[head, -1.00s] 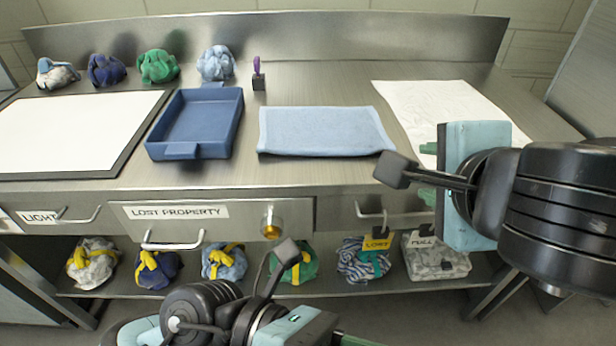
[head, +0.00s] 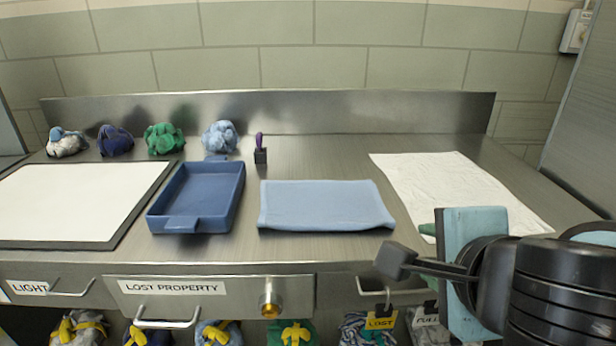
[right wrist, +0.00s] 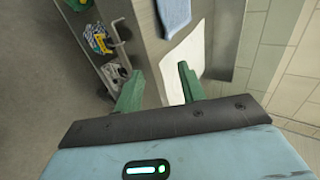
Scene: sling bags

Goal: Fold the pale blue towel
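The pale blue towel (head: 325,205) lies flat on the steel counter, right of the blue tray, as a neat rectangle with a thicker front edge. Its edge also shows at the top of the right wrist view (right wrist: 174,14). My right gripper (right wrist: 158,88) has its two green fingers spread apart with nothing between them. In the head view its pale blue body stands in front of the counter's right part, away from the towel, and one green fingertip shows over the white cloth. My left gripper is out of the head view now.
A blue tray (head: 198,197) and a white board (head: 70,205) lie left of the towel. A white cloth (head: 455,188) lies right. Several bundled bags and a purple-topped stamp (head: 260,150) stand at the back. Drawers labelled LIGHT and LOST PROPERTY (head: 190,288) are below.

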